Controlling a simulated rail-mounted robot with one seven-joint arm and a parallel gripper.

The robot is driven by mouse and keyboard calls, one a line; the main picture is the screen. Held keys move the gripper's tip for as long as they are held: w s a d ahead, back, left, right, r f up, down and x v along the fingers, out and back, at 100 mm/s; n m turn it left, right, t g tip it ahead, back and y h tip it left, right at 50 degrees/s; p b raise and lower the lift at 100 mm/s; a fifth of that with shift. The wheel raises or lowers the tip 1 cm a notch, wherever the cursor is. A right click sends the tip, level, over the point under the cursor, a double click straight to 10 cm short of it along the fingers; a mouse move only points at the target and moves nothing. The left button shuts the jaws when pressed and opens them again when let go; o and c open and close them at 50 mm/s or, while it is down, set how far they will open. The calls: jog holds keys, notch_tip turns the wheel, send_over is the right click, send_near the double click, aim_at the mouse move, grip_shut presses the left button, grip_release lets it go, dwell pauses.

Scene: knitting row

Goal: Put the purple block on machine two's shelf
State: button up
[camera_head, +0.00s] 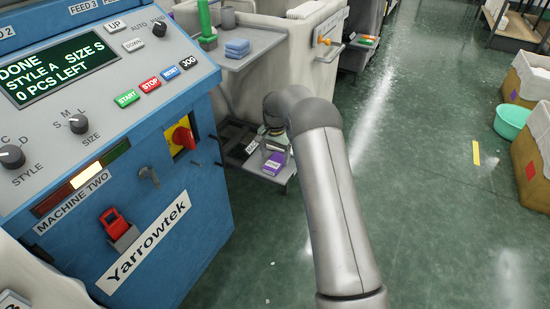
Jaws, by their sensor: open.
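The purple block (273,163) lies on a small low grey shelf (284,178), beyond the blue machine's right side. A blue control panel labelled machine two (150,185) fills the left; its display reads DONE and 0 PCS LEFT. My arm comes in from the bottom and bends down over the low shelf. My gripper (273,138) is small and partly hidden by my wrist, just above and apart from the purple block. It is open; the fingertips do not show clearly.
A higher grey shelf (262,45) holds folded blue cloths (237,48) and a green cone (205,22). Open green floor lies right; a teal basin (512,121) and cartons stand farther right.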

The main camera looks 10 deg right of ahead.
aim_at(275, 162)
notch_tip(275, 162, up, 10)
jog(key=p, duration=0.2)
jog(key=s+r+n, duration=0.3)
jog(key=s+r, duration=0.5)
jog(key=s, duration=0.3)
jog(key=s+a+n, duration=0.1)
jog(key=s+n, duration=0.4)
jog(key=s, duration=2.9)
notch_tip(275, 162, up, 42)
jog(key=t+p, duration=0.1)
jog(key=p, duration=3.7)
jog(key=shift+w, duration=0.35)
